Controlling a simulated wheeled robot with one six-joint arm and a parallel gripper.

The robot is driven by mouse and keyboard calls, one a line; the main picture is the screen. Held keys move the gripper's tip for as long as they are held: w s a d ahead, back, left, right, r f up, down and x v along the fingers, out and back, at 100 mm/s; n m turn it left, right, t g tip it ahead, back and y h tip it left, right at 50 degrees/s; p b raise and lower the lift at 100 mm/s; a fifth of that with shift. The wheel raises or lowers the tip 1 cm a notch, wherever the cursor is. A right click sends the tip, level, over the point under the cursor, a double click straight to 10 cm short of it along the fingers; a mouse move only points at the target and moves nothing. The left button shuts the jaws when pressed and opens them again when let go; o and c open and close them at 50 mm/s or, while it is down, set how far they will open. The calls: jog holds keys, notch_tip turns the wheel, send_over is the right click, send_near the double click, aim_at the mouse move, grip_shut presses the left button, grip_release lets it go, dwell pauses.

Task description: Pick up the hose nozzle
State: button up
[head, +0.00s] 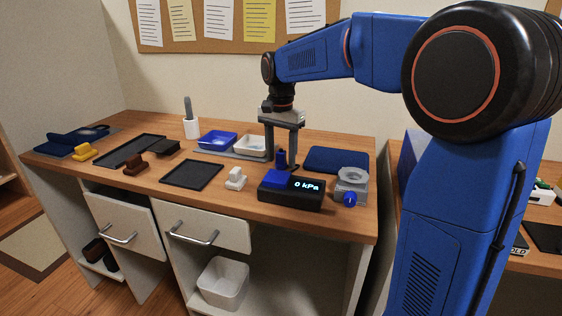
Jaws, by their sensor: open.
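A small dark blue upright piece (281,158), likely the hose nozzle, stands on the bench behind the pressure gauge box. My gripper (281,162) points straight down with its two grey fingers apart, one on each side of this piece in the picture. The fingers are open, and I cannot tell whether either touches it. The lower part of the piece is partly hidden by the gauge box.
The black gauge box (290,190) reading 0 kPa stands just in front. A grey fitting with a blue knob (351,186) is to its right, and a dark blue mat (336,159) lies behind. Blue (217,140) and white (251,147) trays are left. A black tray (191,175) is empty.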

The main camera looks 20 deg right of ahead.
jog(key=shift+f, duration=0.2)
jog(key=c, duration=1.2)
jog(key=shift+o, duration=0.2)
jog(key=shift+r, duration=0.1)
